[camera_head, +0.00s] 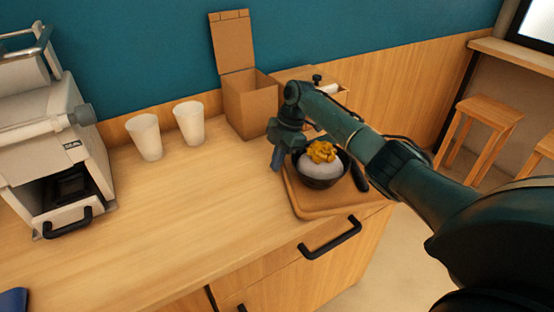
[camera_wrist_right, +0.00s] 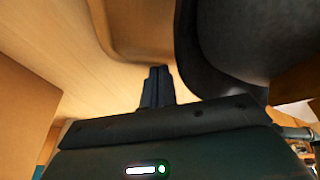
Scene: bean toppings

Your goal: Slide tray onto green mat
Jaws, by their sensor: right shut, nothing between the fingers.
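A wooden tray (camera_head: 319,206) lies at the right end of the wooden counter. On it stands a black bowl (camera_head: 322,183) of white rice with a yellow-orange topping. My right gripper (camera_head: 277,159) points down at the tray's far left edge, left of the bowl. In the right wrist view its fingers (camera_wrist_right: 157,82) are shut and empty, close to the tray's rounded edge (camera_wrist_right: 140,38) and near the bowl (camera_wrist_right: 245,40). I cannot tell whether they touch the tray. No green mat is visible in either view. My left gripper is not in view.
Two white cups (camera_head: 145,137) and an open cardboard box (camera_head: 246,100) stand at the back. A white machine (camera_head: 45,130) is at the left. A dark blue thing (camera_head: 13,300) is cut off at the lower left. The middle of the counter (camera_head: 180,215) is clear.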

